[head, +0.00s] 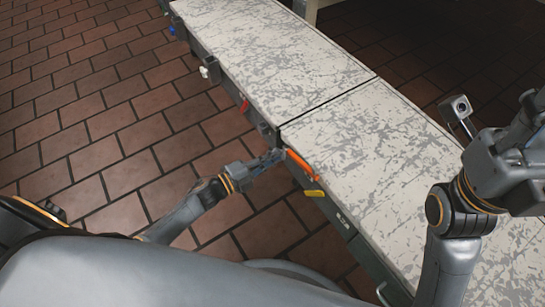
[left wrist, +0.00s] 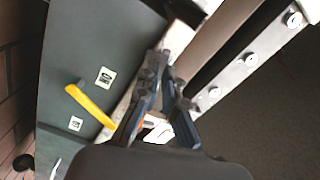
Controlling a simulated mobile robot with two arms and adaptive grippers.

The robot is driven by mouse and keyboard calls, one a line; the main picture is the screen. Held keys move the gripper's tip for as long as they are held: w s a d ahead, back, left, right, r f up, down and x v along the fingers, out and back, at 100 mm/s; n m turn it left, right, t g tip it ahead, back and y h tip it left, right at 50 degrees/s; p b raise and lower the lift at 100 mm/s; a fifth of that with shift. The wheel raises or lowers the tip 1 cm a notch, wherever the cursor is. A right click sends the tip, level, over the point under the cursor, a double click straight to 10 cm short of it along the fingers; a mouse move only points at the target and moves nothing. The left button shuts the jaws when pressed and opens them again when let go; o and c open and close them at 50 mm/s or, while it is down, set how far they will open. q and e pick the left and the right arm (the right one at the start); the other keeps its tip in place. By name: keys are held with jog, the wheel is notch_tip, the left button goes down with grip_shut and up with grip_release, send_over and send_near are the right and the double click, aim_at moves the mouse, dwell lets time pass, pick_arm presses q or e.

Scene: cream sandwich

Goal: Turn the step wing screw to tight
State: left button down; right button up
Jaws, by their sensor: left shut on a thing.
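My left gripper (head: 273,159) is at the near side face of the long bench, beside the orange handle. In the left wrist view its two fingers (left wrist: 168,88) are closed together at the bench edge, on a small dark part that I take to be the step wing screw. That screw is mostly hidden by the fingers, so its turn position cannot be read. My right arm is raised over the right of the bench. Its gripper (head: 532,110) is partly cut off at the picture edge, and its fingers cannot be made out.
An orange handle (head: 301,164) and a yellow handle (head: 314,193) stick out from the bench side; the yellow one also shows in the left wrist view (left wrist: 90,106). Red (head: 244,105), white (head: 204,72) and blue (head: 172,30) parts sit farther along. The speckled bench top (head: 370,140) is clear.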

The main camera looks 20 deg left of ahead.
pick_arm(q)
jog(key=shift+f+m, duration=0.1)
jog(key=shift+m, duration=1.5)
jog(key=c, duration=1.5)
grip_release()
jog(key=v, duration=1.2)
jog(key=shift+a, duration=0.1)
